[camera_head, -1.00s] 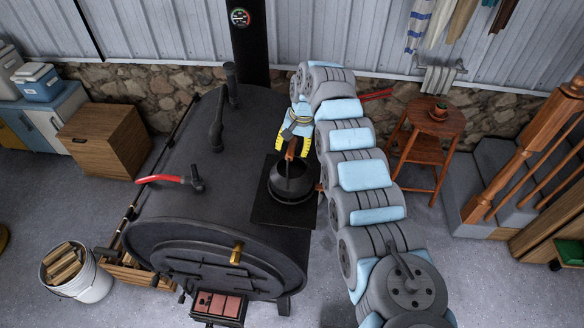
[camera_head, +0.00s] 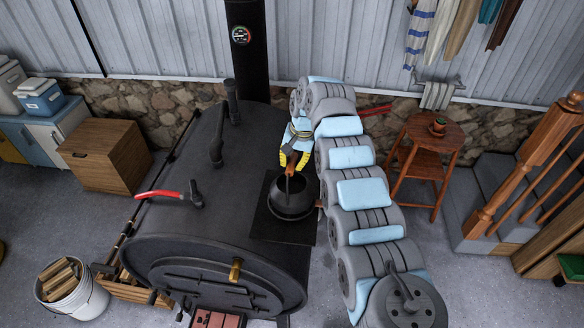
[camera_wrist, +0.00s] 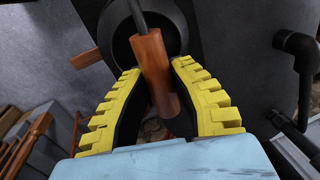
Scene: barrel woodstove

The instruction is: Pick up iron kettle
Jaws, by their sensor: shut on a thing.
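The iron kettle (camera_head: 292,200) is dark and round, with a wooden grip on its handle. It is over the square dark plate (camera_head: 268,228) on top of the barrel stove; I cannot tell whether it touches the plate. My gripper (camera_head: 292,164) is above the kettle, with its yellow toothed fingers shut on the handle's wooden grip. In the wrist view the wooden grip (camera_wrist: 153,72) lies between the fingers of my gripper (camera_wrist: 158,88), and the kettle's dark round body shows beyond it.
The barrel stove (camera_head: 190,190) has a tall flue pipe (camera_head: 247,60) behind and a red-handled lever (camera_head: 160,194) on its left. A wooden stool (camera_head: 430,135) with a small pot stands right of my arm. A bucket of firewood (camera_head: 75,295) is at the lower left.

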